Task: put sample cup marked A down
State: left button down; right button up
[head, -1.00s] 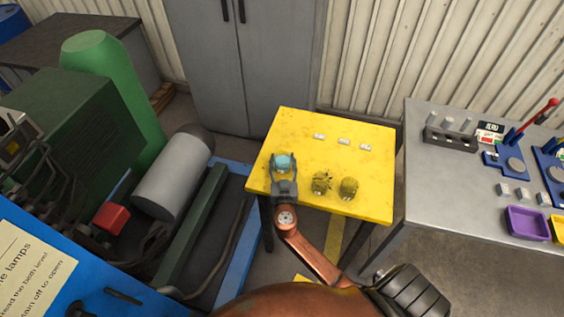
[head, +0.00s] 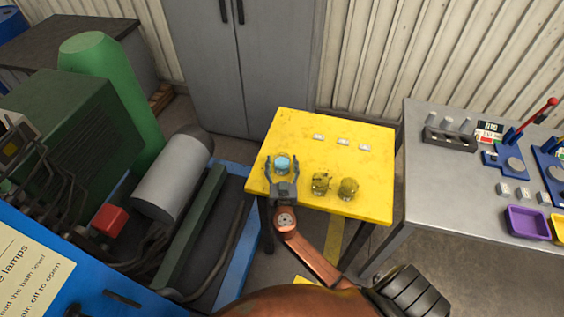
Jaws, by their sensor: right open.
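The sample cup (head: 282,164), with a light blue top, stands on the yellow table (head: 345,170) near its left edge. Its mark cannot be read at this size. My right gripper (head: 281,174) is open, its two fingers spread on either side of the cup's near part. Whether a finger touches the cup cannot be told. Two yellowish, speckled cups, one (head: 321,183) in the middle and one (head: 348,188) to its right, stand to the right of the gripper. My left gripper is not in view.
Several small white labels, one of them central (head: 343,142), lie along the table's back. A grey bench (head: 440,170) with a purple tray (head: 528,221) stands to the right. A grey cabinet (head: 235,70) is behind. The table's back half is mostly clear.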

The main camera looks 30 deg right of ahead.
jog(key=shift+r, duration=0.15)
jog(key=b+v, duration=0.1)
jog(key=v, duration=1.1)
jog(key=shift+s, duration=0.1)
